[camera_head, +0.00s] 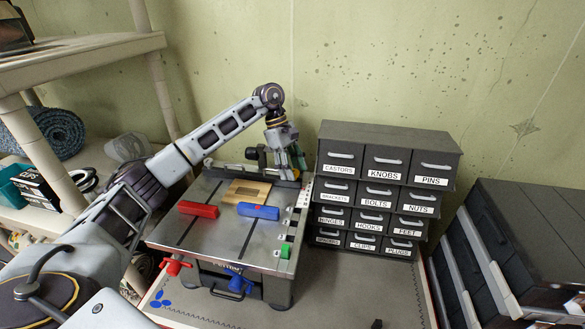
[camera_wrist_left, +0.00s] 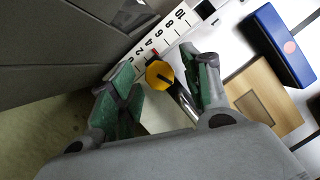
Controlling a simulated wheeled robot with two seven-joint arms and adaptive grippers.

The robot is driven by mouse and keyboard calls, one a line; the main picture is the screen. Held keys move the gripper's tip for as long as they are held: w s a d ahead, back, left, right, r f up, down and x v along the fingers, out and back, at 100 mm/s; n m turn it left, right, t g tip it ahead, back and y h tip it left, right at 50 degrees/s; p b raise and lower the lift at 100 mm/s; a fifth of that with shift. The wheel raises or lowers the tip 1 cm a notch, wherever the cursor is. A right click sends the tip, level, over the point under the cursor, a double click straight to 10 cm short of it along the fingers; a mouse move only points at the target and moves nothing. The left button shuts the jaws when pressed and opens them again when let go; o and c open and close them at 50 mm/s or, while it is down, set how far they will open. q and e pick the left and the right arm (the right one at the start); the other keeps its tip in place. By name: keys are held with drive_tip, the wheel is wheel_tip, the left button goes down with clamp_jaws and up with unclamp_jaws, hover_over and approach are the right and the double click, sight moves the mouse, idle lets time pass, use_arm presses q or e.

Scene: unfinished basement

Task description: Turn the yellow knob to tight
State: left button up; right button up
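The yellow knob (camera_wrist_left: 160,75) shows in the left wrist view, with a dark mark on its face and a shiny metal rod beside it. My left gripper (camera_wrist_left: 161,82) is open, with its green-padded fingers on either side of the knob; I cannot tell whether either finger touches it. In the head view my left gripper (camera_head: 287,163) points down at the back right corner of the grey machine table (camera_head: 225,242). My right gripper is not in view.
A white number scale (camera_wrist_left: 160,45) runs beside the knob. A blue block (camera_head: 258,211), a red block (camera_head: 198,210) and a wooden piece (camera_head: 247,193) are on the table. A labelled drawer cabinet (camera_head: 389,150) stands close at right. A shelf (camera_head: 80,55) stands at left.

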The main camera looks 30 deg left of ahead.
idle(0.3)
use_arm(q)
drive_tip(key=shift+r, duration=0.15)
drive_tip(key=v, duration=1.1)
drive_tip(key=shift+a+r, duration=0.2)
drive_tip(key=shift+r, duration=0.1)
drive_tip(key=shift+w, duration=0.1)
drive_tip(key=shift+f, duration=0.15)
